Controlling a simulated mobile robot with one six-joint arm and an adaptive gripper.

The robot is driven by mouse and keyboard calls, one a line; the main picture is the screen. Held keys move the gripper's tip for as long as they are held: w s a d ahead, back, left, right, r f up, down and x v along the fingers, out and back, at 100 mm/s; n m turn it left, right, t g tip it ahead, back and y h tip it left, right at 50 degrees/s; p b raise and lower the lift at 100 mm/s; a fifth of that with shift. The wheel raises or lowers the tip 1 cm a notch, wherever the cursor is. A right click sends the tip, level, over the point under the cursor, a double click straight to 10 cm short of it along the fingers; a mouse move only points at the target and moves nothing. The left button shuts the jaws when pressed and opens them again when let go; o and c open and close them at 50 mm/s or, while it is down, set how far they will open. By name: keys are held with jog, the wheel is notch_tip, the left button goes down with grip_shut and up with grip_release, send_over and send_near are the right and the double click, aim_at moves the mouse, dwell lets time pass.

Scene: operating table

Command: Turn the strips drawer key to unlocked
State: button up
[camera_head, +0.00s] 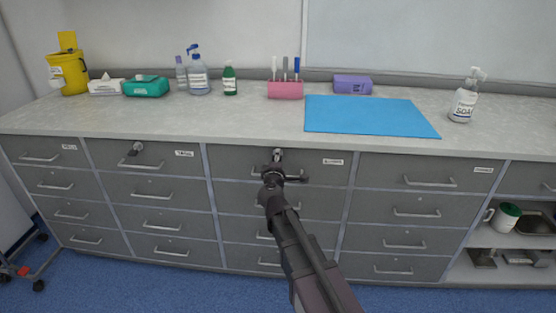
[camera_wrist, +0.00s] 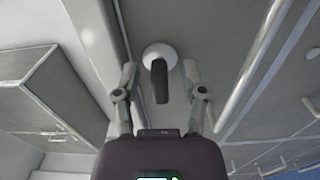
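A dark key (camera_wrist: 161,82) sits in a round pale lock (camera_wrist: 158,52) on a grey drawer front in the wrist view. In the head view this lock (camera_head: 277,153) is on the top drawer of the third column, whose small label (camera_head: 333,161) is too blurred to read surely. My gripper (camera_wrist: 159,72) is open, one finger on each side of the key, with gaps between. In the head view my gripper (camera_head: 276,169) is right at the lock and covers the key. A second key (camera_head: 134,149) sticks out of the second column's top drawer.
Drawer handles stick out nearby, one (camera_head: 430,181) on the drawer to the right. The counter (camera_head: 225,125) above holds a blue mat (camera_head: 370,115), a pink holder (camera_head: 285,90), bottles and boxes. Open shelves with a mug (camera_head: 505,217) are at the far right.

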jog(key=shift+s, duration=0.15)
jog(key=s, duration=1.1)
jog(key=shift+s+a, duration=0.2)
jog(key=shift+s, duration=0.2)
jog(key=shift+d, duration=0.1)
jog(key=s+d+f+m+g+h, duration=0.1)
jog(key=d+f+m+g+h, duration=0.3)
jog(key=d, duration=0.5)
jog(key=d+f+m+g+h, duration=0.2)
jog(key=d+f+m+g, duration=0.1)
jog(key=d+f+m, duration=0.4)
jog(key=s+d+f+m+g+y, duration=0.3)
jog(key=s+d+f+g, duration=0.1)
jog(key=s+g, duration=0.15)
jog(key=s+d+f+m+g+y, duration=0.3)
jog(key=s+f+g, duration=0.15)
jog(key=s, duration=0.25)
notch_tip(320, 180, up, 27)
jog(key=g+p, duration=0.1)
jog(key=p, duration=2.5)
jog(key=shift+s+r+y, duration=0.2)
jog(key=shift+s+y, duration=0.05)
jog(key=shift+y, duration=0.05)
